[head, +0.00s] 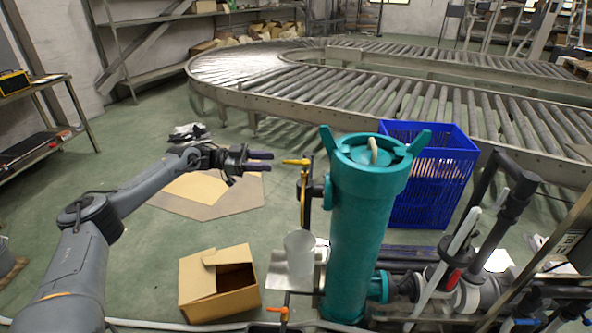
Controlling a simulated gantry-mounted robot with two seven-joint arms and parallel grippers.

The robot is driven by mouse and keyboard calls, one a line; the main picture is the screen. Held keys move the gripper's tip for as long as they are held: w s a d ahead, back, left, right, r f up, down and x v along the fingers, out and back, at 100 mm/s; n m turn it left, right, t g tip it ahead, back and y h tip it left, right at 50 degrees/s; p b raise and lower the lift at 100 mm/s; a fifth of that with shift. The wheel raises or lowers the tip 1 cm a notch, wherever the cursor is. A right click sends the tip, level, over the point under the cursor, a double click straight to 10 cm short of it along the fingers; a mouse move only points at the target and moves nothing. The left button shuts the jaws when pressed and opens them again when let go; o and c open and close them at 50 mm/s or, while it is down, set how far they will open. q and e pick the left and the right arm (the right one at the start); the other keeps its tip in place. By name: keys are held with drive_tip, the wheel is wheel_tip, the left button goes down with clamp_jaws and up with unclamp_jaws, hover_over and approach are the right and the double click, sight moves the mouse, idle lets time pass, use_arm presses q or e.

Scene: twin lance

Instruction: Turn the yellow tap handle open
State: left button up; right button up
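The yellow tap handle (297,162) is a short lever pointing left, beside the upper left side of a tall teal cylinder. A yellow upright strip shows just below it. My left gripper (265,161) is to the left of the handle at about the same height in the picture. Its two dark fingers point right, with a gap between them and nothing in it. The fingertips look apart from the handle; the distance in depth is hard to tell. I do not see my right gripper.
The teal cylinder (363,230) stands right of the handle, with a blue crate (432,180) behind it. An open cardboard box (218,284) is on the floor below. A small orange handle (279,311) is lower down. Dark pipes fill the right; a roller conveyor (255,97) curves behind.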

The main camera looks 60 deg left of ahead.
sight(289, 162)
use_arm(q)
drive_tip(key=b+x, duration=0.4)
drive_tip(key=x, duration=0.3)
drive_tip(key=shift+w+d+b, duration=0.1)
drive_tip(key=shift+d+b, duration=0.05)
drive_tip(key=shift+b, duration=0.15)
drive_tip(key=shift+w+d, duration=0.15)
drive_tip(key=shift+w, duration=0.05)
drive_tip(key=shift+b+x, duration=0.3)
drive_tip(key=shift+x, duration=0.7)
drive_tip(key=shift+d, duration=0.1)
clamp_jaws()
